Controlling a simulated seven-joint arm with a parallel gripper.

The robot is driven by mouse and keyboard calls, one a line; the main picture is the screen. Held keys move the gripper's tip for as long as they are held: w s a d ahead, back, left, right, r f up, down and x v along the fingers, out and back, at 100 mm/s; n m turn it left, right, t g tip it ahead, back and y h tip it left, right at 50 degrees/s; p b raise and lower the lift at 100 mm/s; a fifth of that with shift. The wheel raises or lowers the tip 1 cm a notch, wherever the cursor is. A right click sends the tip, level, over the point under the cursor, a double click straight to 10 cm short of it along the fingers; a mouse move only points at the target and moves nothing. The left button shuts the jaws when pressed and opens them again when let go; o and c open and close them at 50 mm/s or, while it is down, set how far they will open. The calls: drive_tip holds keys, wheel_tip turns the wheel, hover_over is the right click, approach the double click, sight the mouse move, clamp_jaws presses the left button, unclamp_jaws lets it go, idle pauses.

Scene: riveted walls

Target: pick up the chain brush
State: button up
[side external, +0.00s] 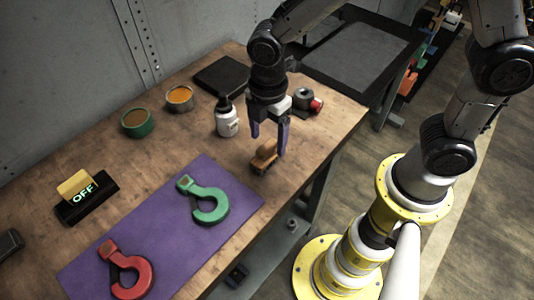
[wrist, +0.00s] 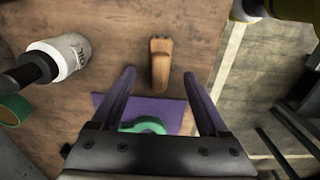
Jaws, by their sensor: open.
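The chain brush (side external: 264,157), a small piece with an orange-brown wooden handle, lies on the wooden workbench near its front edge. In the wrist view the brush (wrist: 161,62) points up and down the picture, slightly beyond the fingertips and roughly centred between them. My gripper (side external: 269,146) points down over it with its two purple fingers apart and nothing held. In the wrist view the gripper (wrist: 159,73) shows both fingers, one on each side of the brush's line. How much height is left between fingertips and brush is hard to tell.
A white bottle with a dark cap (side external: 227,120) stands left of my gripper. A dark roll with a red end (side external: 307,101) lies behind it. A purple mat (side external: 165,225) holds a green hook (side external: 208,204) and a red hook (side external: 127,270). The bench edge is close on the right.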

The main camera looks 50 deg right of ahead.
sight(267, 154)
drive_tip(key=shift+a+f, duration=0.15)
drive_tip(key=shift+f, duration=2.8)
drive_tip(key=shift+c, duration=0.3)
clamp_jaws()
